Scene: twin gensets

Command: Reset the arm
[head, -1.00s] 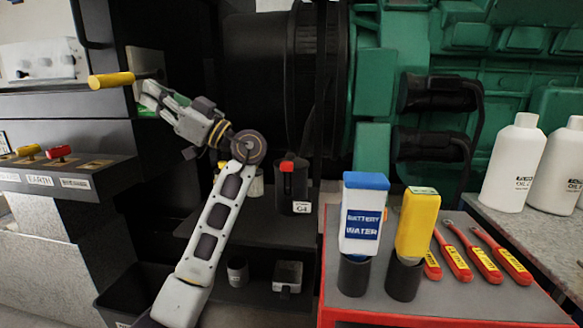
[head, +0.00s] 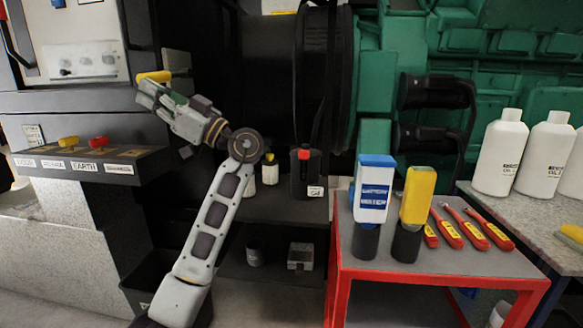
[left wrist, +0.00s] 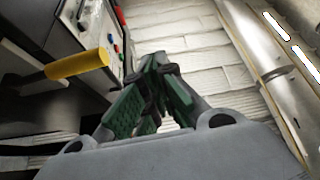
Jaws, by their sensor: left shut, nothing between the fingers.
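My left gripper (head: 148,92) is raised at the left of the head view, at the end of my bent left arm. In the left wrist view its green-padded fingers (left wrist: 150,97) come together at the tips with nothing between them. A yellow handle (head: 154,76) shows just behind the gripper in the head view. In the left wrist view the yellow handle (left wrist: 77,64) is left of the fingers, apart from them. My right gripper is in neither view.
A labelled shelf (head: 75,165) with yellow and red handles is below the gripper. A red-framed cart (head: 400,271) at right holds a battery water bottle (head: 374,188), a yellow bottle (head: 417,195) and red-handled tools (head: 468,230). White oil bottles (head: 500,155) stand on a bench at far right.

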